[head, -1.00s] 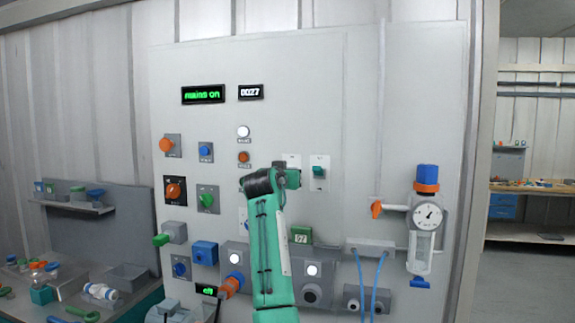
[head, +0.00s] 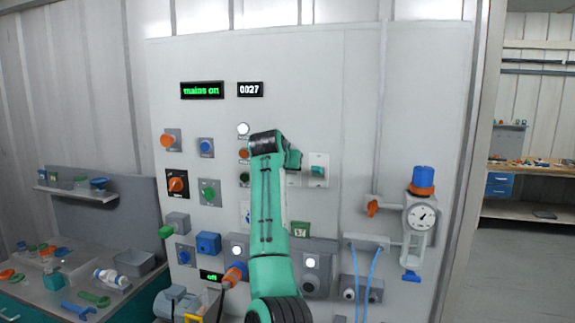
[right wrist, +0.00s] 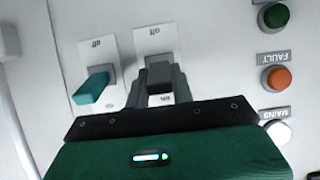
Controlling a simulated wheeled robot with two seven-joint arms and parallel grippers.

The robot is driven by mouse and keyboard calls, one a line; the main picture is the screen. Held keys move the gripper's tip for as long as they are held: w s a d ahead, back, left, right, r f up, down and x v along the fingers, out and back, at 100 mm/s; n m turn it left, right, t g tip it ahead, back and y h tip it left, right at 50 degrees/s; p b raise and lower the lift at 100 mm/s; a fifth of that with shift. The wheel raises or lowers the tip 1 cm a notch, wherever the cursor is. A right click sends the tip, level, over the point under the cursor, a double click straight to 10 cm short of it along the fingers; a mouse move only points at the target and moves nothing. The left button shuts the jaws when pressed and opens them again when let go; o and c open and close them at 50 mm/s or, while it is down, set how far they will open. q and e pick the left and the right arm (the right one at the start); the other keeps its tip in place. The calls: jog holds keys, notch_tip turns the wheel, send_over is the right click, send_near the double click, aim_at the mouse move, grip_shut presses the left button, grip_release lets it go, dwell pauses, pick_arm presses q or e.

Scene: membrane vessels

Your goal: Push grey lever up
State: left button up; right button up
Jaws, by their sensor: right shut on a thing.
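In the right wrist view, the grey lever (right wrist: 159,76) stands on a white plate (right wrist: 152,42) whose "off" and "on" labels appear upside down. My right gripper (right wrist: 160,82) has its two dark fingers closed around this lever, one on each side. In the head view, my right arm covers the grey lever and the fingertips. My left gripper is in neither view.
A teal lever (right wrist: 92,88) on its own plate is close beside the grey one; it also shows in the head view (head: 317,170). Green (right wrist: 275,15), orange fault (right wrist: 276,77) and white mains (right wrist: 279,132) lamps are on the other side. The green display (head: 202,90) reads "mains on".

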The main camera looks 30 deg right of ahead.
jog(key=o, duration=1)
jog(key=b+v, duration=0.5)
jog(key=v, duration=0.8)
jog(key=shift+s+a+r, duration=0.2)
jog(key=shift+a, duration=0.1)
